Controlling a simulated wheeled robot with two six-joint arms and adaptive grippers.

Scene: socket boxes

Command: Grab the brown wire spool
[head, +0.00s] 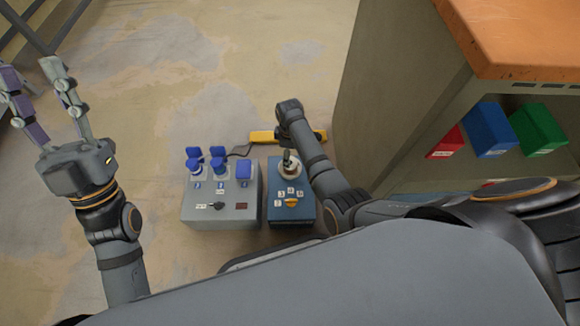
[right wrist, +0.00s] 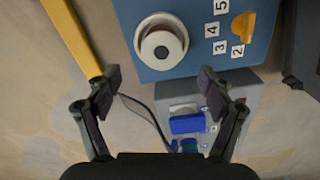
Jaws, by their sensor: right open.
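A round white-rimmed piece with a dark centre (right wrist: 161,47) sits on the blue box (right wrist: 195,10) in the right wrist view. In the head view a round pale piece (head: 289,170) shows on top of the blue box (head: 291,230), beside my right arm. My right gripper (right wrist: 160,76) is open and empty, with the round piece just beyond the gap between its fingertips. In the head view its fingers are largely hidden. My left gripper (head: 33,78) is open and empty, raised at the left.
A grey socket box (head: 221,213) with blue covers stands left of the blue box. A yellow bar (head: 262,136) with a dark cable lies behind them. A cabinet with an orange top (head: 520,35) holds red, blue and green bins at the right.

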